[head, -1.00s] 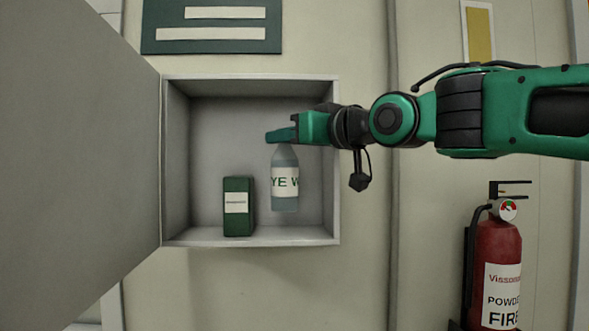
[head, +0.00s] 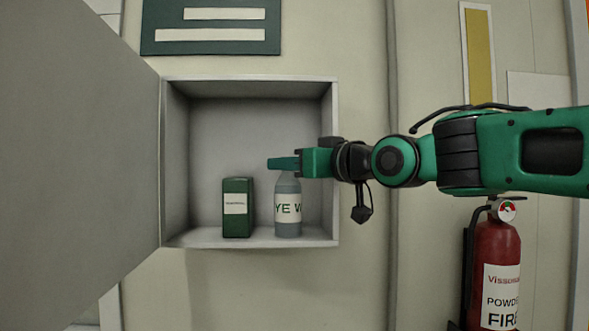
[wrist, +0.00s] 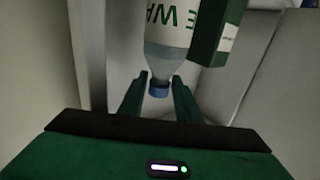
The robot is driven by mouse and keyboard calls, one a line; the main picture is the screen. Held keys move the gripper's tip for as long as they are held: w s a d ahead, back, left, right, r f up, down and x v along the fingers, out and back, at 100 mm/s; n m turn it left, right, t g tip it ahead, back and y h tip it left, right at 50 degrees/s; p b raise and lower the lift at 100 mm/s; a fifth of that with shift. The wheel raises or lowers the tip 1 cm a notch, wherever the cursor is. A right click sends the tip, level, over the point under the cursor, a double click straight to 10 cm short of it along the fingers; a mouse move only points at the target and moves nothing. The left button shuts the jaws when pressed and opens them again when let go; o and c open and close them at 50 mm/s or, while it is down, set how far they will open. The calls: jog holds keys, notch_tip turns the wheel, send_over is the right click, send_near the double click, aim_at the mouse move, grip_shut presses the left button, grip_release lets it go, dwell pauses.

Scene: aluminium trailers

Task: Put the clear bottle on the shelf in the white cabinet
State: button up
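The clear bottle (head: 288,209) has a white label with green letters. It is upright inside the white cabinet (head: 250,239), its base level with the cabinet's floor, which serves as the shelf. My gripper (head: 283,163) reaches in from the right at the bottle's top. The head view hides the cap behind a finger.
A green box (head: 238,222) with a white label stands just left of the bottle. The cabinet door (head: 80,140) is open to the left. A red fire extinguisher (head: 497,260) is at the lower right, and a dark green sign (head: 210,44) is above the cabinet.

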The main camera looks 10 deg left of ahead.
jog(key=shift+r, duration=0.1)
jog(key=v, duration=1.2)
jog(key=w+d+f+m+g+h, duration=0.15)
jog(key=d+f+m+h, duration=0.3)
jog(key=d+f, duration=0.8)
jog(key=w+d+f+m+h, duration=0.3)
jog(key=d+f+h, duration=0.3)
jog(key=d+f, duration=0.6)
jog(key=s+d+f+m+g+h, duration=0.4)
jog(key=s+d+f+m+g, duration=0.2)
jog(key=s+d+f, duration=1.05)
jog(key=s+d+f+m+g, duration=0.1)
jog(key=s+d+f+g, duration=0.1)
jog(key=s, duration=0.4)
jog(key=s+d+f+m+g, duration=0.2)
jog(key=s, duration=0.4)
jog(key=shift+s+f+y, duration=0.25)
jog(key=shift+f+y, duration=0.1)
